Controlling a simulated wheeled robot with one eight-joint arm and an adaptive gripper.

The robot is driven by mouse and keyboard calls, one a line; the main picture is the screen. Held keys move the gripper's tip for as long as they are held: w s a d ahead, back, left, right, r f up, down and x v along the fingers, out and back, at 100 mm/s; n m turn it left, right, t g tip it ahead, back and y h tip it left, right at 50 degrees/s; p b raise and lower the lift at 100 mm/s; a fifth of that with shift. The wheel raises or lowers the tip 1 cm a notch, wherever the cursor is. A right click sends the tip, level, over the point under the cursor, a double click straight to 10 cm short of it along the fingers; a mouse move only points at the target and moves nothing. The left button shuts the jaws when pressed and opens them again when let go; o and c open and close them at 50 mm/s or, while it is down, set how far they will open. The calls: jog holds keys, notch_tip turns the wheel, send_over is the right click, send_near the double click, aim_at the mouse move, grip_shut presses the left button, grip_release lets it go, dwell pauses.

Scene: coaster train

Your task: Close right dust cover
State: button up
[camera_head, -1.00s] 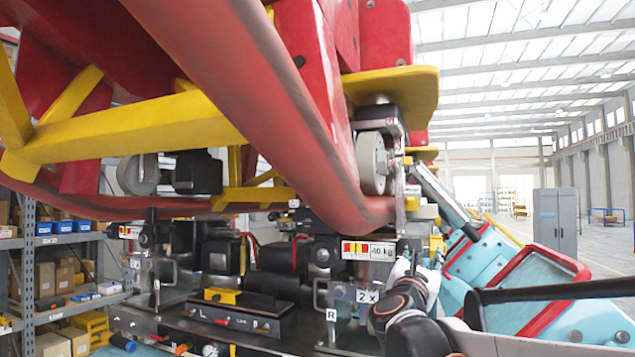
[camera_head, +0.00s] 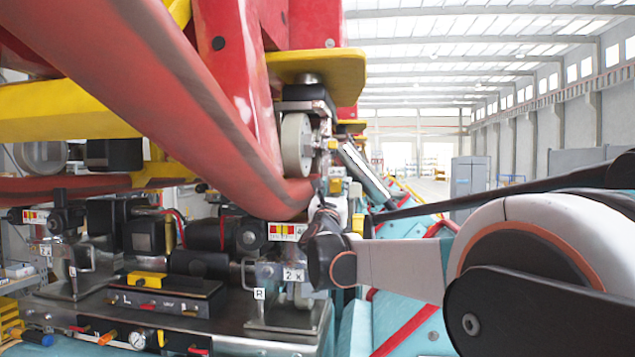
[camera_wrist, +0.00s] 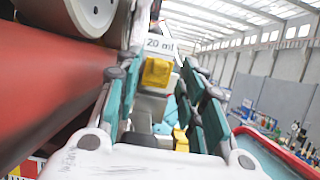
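My gripper (camera_wrist: 160,78) is open in the wrist view, its teal finger pads spread on both sides of a small yellow block (camera_wrist: 157,71). The block sits farther ahead under a white label reading "20 ml", with no visible contact with the fingers. Another yellow piece (camera_wrist: 180,139) shows lower, close to the right finger. I cannot tell for sure which part is the right dust cover. In the head view my wrist and arm reach in from the right, beside the red rail's end (camera_head: 285,200); the fingers are mostly hidden there.
The red rail (camera_wrist: 45,90) runs close along the left of my gripper. A grey wheel (camera_head: 297,147) hangs above it. A metal stand marked R (camera_head: 285,310) and a black panel with small levers (camera_head: 165,297) lie below left.

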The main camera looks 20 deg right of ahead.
aim_at(335, 181)
jog(key=shift+x, duration=1.3)
jog(key=shift+c, duration=0.6)
jog(key=c, duration=0.6)
jog(key=shift+d+r+g+y+p, duration=0.1)
jog(key=shift+r+g+y+p, duration=0.45)
jog(key=shift+p, duration=0.4)
jog(key=shift+w+d+r+g+y+p, duration=0.1)
jog(key=shift+w+g+y+p, duration=0.2)
jog(key=shift+g+p, duration=0.4)
jog(key=shift+s, duration=0.1)
jog(key=o, duration=0.7)
